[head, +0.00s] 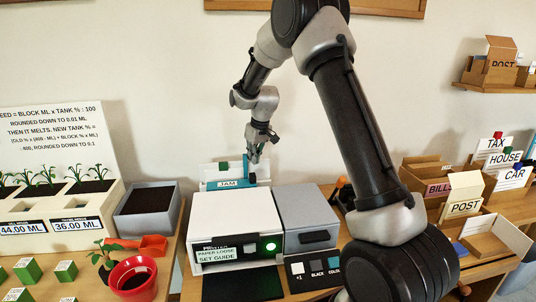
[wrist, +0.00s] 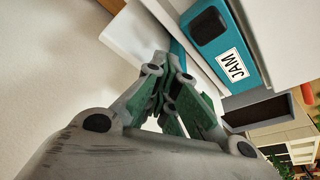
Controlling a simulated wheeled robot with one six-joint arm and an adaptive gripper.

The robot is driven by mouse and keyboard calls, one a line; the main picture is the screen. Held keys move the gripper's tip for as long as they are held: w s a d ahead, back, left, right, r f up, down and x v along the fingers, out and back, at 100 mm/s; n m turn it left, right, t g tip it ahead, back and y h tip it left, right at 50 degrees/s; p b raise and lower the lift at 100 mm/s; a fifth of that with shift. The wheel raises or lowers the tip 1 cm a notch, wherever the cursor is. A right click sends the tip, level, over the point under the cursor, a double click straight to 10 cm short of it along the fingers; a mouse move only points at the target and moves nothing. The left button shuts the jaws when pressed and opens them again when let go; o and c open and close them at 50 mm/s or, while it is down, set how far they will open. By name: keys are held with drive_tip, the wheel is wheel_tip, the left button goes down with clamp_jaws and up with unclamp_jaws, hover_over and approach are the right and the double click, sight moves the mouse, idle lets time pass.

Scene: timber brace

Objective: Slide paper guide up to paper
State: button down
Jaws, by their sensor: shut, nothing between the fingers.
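The white printer (head: 238,228) stands on the desk; its display (head: 228,253) reads "PAPER LOOSE SET GUIDE" beside a lit green button (head: 270,247). Behind its top is a rear feed with a teal panel labelled JAM (head: 228,184); that panel also shows in the wrist view (wrist: 247,85) with a dark knob. A blue upright piece (head: 249,170), which looks like the paper guide, stands at the right of the feed. A white sheet-like surface (wrist: 135,42) shows beyond my fingers. My gripper (head: 256,158) is shut and empty, right at the blue piece; I cannot tell whether they touch.
A grey unit (head: 306,215) adjoins the printer on the right. A grey planter box (head: 147,210) and a red pot (head: 133,278) stand left. Labelled card boxes (head: 464,195) are at right. The wall rises close behind the feed.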

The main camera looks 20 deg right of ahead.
drive_tip(key=shift+w+a, duration=0.15)
drive_tip(key=shift+a, duration=0.6)
wheel_tip(320, 180, up, 10)
drive_tip(key=d, duration=0.2)
drive_tip(key=shift+s, duration=0.2)
idle(0.9)
idle(0.3)
